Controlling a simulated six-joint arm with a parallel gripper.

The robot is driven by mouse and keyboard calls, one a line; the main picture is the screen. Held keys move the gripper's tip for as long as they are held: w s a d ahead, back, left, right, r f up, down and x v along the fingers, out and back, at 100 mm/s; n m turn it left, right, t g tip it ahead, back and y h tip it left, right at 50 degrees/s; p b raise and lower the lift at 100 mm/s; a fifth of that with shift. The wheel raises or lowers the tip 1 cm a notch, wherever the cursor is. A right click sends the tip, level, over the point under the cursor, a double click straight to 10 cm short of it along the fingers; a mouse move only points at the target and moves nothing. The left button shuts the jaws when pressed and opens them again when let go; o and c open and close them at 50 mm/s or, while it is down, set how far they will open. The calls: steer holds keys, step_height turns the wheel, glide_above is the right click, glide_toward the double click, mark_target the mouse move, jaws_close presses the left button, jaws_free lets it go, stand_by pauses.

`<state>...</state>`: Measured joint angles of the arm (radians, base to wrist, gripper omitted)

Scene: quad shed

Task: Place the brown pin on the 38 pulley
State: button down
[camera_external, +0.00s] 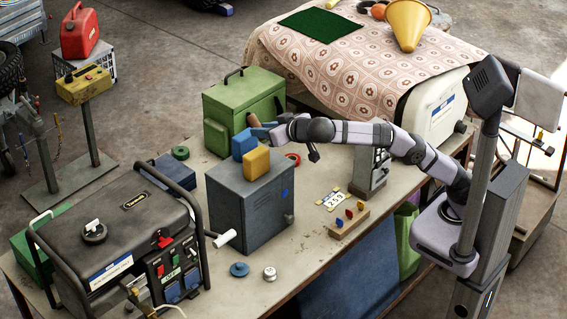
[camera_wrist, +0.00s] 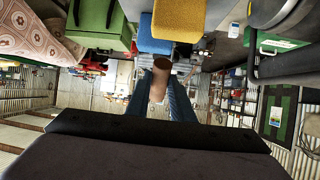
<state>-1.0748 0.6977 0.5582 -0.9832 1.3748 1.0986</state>
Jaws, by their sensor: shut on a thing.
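The brown pin (camera_external: 253,120) is a short cylinder held in the air near the front of the green metal box. My gripper (camera_external: 259,127) has blue fingers and is shut on it. In the wrist view the brown pin (camera_wrist: 157,82) sits between the two blue fingers and sticks out past them. A blue disc (camera_external: 239,269) and a silver knob-like piece (camera_external: 269,273) lie on the bench front. A green ring (camera_external: 180,153) and a red ring (camera_external: 293,158) lie farther back. I cannot read a 38 on any of them.
A grey cabinet (camera_external: 250,205) carries a blue block (camera_external: 243,143) and a yellow block (camera_external: 256,162), close to my gripper. A green metal box (camera_external: 240,104) stands behind. A generator (camera_external: 125,240) fills the left end. The number plate (camera_external: 331,200) lies right of the cabinet.

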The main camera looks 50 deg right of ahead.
steer(key=s+a+f+n+t+y+b, duration=0.1)
steer(key=s+a+f+t+b, duration=0.3)
steer(key=f+b, duration=0.45)
steer(key=s+a+f+n+t+y+b, duration=0.1)
steer(key=s+a+f+t+y+b, duration=0.2)
steer(key=s+f+b, duration=0.5)
steer(key=s+a+f+t+b, duration=0.35)
steer(key=a+f+b, duration=0.25)
steer(key=f+b, duration=0.3)
steer(key=shift+g, duration=0.35)
steer(key=shift+s+d+f+b, duration=0.1)
steer(key=shift+s+f+b, duration=0.1)
steer(key=shift+f, duration=2.35)
steer(key=shift+s+d+f+b, duration=0.1)
steer(key=shift+s+f, duration=0.05)
steer(key=shift+f, duration=2.35)
steer(key=shift+f, duration=0.15)
steer(key=c, duration=1.5)
jaws_free()
steer(key=shift+c, duration=0.2)
steer(key=shift+n, duration=0.3)
steer(key=shift+s, duration=0.1)
steer(key=v, duration=1.1)
steer(key=shift+s, duration=0.4)
